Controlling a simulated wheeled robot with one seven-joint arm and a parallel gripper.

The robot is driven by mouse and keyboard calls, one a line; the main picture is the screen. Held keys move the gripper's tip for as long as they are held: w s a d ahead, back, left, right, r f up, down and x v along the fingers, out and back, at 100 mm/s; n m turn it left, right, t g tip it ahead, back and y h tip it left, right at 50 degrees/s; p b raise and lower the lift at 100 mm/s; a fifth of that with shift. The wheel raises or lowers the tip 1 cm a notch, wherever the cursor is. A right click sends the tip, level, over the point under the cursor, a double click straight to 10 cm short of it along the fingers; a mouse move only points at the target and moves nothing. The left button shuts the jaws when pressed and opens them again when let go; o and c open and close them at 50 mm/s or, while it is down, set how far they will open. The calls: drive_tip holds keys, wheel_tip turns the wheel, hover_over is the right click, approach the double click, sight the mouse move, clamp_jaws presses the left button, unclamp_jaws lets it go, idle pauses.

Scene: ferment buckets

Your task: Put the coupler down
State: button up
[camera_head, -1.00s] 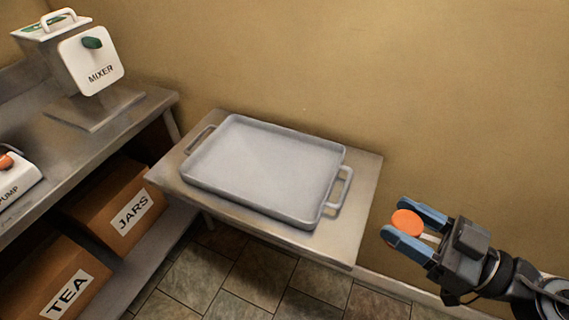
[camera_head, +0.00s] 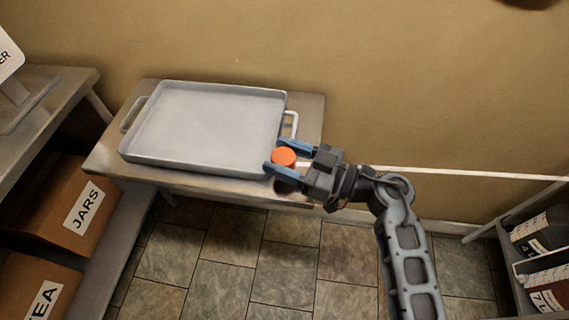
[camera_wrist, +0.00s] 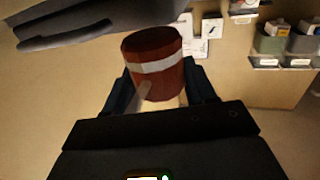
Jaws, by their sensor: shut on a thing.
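The coupler (camera_head: 284,156) is an orange-topped cylinder held between the blue fingers of my gripper (camera_head: 283,157) in the head view. In the wrist view the coupler (camera_wrist: 156,60) looks dark red with a pale band, and the fingers show on both sides of it. My gripper is shut on it, at the right end of a grey tray (camera_head: 205,125), near the tray's right handle. The tray is empty and lies on a small metal table (camera_head: 310,112). I cannot tell how high the coupler is above the table.
A metal bench (camera_head: 62,85) stands at the left, with boxes marked JARS (camera_head: 75,205) and TEA (camera_head: 35,290) below. A dark shelf (camera_head: 500,235) with labelled bins is at the lower right. The tiled floor in front is clear.

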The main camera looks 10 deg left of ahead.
drive_tip(key=shift+f, duration=1.4)
drive_tip(key=shift+f, duration=0.15)
drive_tip(key=o, duration=1.3)
drive_tip(key=shift+c, duration=0.2)
drive_tip(key=shift+d, duration=0.15)
drive_tip(key=v, duration=1.1)
drive_tip(key=shift+s+d+b, duration=0.15)
drive_tip(key=shift+d+b, duration=0.2)
drive_tip(key=shift+b, duration=0.1)
